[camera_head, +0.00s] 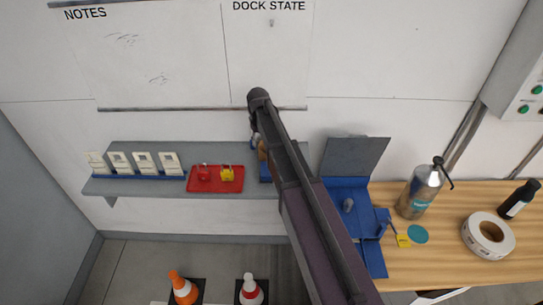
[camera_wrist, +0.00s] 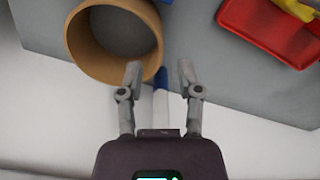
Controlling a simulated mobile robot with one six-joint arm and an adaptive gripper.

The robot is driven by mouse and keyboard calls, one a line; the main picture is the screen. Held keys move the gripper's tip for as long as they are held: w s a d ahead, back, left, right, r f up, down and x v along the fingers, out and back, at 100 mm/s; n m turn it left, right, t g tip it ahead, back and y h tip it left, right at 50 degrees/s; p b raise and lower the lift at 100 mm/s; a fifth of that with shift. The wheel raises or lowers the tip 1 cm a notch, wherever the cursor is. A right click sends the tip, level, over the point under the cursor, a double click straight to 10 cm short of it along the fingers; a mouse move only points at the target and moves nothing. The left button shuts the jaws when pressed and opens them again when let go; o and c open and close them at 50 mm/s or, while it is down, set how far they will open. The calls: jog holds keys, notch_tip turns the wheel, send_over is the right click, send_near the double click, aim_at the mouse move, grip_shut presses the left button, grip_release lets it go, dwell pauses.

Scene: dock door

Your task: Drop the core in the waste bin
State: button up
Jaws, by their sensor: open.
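The core, a tan cardboard ring (camera_wrist: 78,45), shows at the upper left of the wrist view, above the grey shelf. My gripper (camera_wrist: 160,68) is open. Its left finger overlaps the ring's opening and its right finger is outside, so the near wall appears between the fingertips; I cannot tell whether they touch it. In the head view a small brown part of the core (camera_head: 262,152) shows beside my arm, and my arm hides most of it. My gripper (camera_head: 254,128) is partly hidden there too. I see no waste bin in either view.
The grey shelf (camera_head: 140,154) holds a red tray (camera_head: 215,186) with padlocks and a row of pale tags (camera_head: 145,163). A workbench (camera_head: 455,255) at right holds a spray bottle (camera_head: 420,190) and a tape roll (camera_head: 488,235). Traffic cones (camera_head: 184,290) stand below the shelf.

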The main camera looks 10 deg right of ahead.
aim_at(260, 157)
jog(key=shift+f+b, duration=1.35)
jog(key=shift+f, duration=0.3)
jog(key=shift+f, duration=0.1)
jog(key=shift+s+f+b, duration=0.15)
jog(key=shift+f+b, duration=2.35)
jog(key=shift+b, duration=0.1)
grip_shut()
